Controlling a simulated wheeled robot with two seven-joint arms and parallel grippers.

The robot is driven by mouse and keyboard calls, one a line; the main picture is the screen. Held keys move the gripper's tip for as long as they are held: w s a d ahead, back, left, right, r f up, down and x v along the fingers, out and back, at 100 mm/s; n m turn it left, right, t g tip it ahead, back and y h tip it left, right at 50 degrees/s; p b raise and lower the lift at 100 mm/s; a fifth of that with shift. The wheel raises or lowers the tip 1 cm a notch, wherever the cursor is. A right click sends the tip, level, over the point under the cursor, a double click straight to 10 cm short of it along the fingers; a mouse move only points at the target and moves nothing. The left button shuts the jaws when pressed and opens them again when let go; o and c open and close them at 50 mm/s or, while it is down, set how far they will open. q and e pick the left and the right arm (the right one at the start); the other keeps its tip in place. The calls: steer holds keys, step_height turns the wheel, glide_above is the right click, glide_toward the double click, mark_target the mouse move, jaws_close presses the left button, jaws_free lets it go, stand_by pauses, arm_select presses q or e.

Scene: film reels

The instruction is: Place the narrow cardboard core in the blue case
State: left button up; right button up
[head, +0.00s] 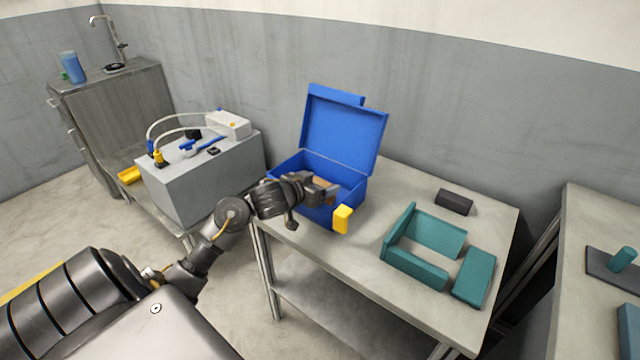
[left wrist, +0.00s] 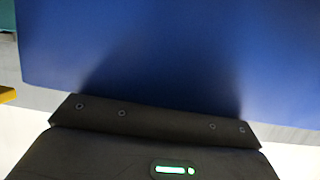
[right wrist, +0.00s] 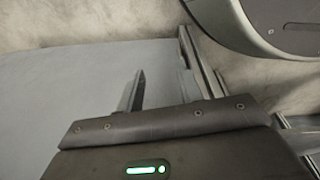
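The blue case (head: 343,134) stands open on the table, its lid raised at the back. My left gripper (head: 328,190) is over the front of the case. A small tan-brown piece (head: 324,183), perhaps the cardboard core, shows at its fingers. I cannot tell whether the fingers hold it or it lies behind them. In the left wrist view a blue surface (left wrist: 150,50) of the case fills the picture and the fingers are hidden. My right gripper (right wrist: 162,85) is outside the head view; its fingers are apart and empty in the right wrist view.
A yellow block (head: 342,219) is at the case's front. A teal open holder (head: 415,268), a teal flat block (head: 474,277) and a dark block (head: 454,202) are on the table's right part. A grey box (head: 205,178) with cables stands to the left. Another table is at the right edge.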

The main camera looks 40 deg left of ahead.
arm_select(q)
steer(key=shift+o, duration=0.3)
steer(key=shift+r, duration=0.1)
steer(key=shift+s+r, duration=0.15)
steer(key=shift+r, duration=0.05)
steer(key=p+v, duration=0.3)
steer(key=v, duration=0.8)
steer(key=shift+s, duration=0.35)
arm_select(e)
steer(key=s+d+f, duration=0.4)
steer(key=s+f, duration=0.1)
steer(key=s, duration=0.3)
steer(key=shift+f+g+h, duration=0.2)
steer(key=shift+g+h, duration=0.1)
